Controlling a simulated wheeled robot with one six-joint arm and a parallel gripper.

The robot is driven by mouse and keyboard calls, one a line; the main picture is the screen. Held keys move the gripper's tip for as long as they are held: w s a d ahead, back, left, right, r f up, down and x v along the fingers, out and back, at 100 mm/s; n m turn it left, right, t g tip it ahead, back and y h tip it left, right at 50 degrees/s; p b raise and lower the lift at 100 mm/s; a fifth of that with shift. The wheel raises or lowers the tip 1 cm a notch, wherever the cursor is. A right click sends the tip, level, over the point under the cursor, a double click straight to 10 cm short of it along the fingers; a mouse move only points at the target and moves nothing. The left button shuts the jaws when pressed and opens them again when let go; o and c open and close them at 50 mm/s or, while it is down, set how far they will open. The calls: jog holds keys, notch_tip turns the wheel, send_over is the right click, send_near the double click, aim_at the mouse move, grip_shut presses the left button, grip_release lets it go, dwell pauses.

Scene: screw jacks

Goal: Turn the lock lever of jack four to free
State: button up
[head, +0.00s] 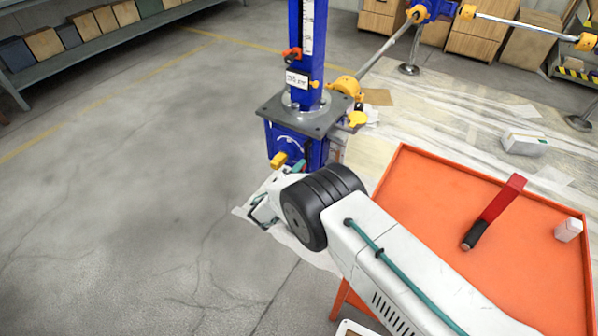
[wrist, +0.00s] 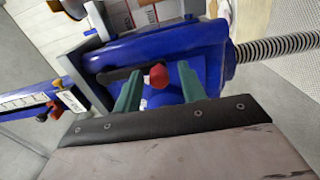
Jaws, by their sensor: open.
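A blue jack (head: 298,140) stands upright with a grey plate and a scaled column; its label is too small to read. In the wrist view, its blue housing (wrist: 210,50) fills the middle. A dark lever (wrist: 122,74) with a red knob (wrist: 157,76) lies across the housing face. My gripper (wrist: 159,68) is open, with one green finger on each side of the red knob; I cannot tell whether either touches it. In the head view, my gripper (head: 298,167) is low beside the jack, mostly hidden behind my wrist.
A yellow-ended shaft (head: 385,48) runs from the jack toward the back right. Floor at the left is clear. A shelf (head: 95,48) stands behind.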

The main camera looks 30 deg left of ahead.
jog(key=s, duration=0.7)
jog(key=shift+s+a, duration=0.25)
jog(key=shift+s, duration=0.15)
jog(key=shift+w, duration=0.1)
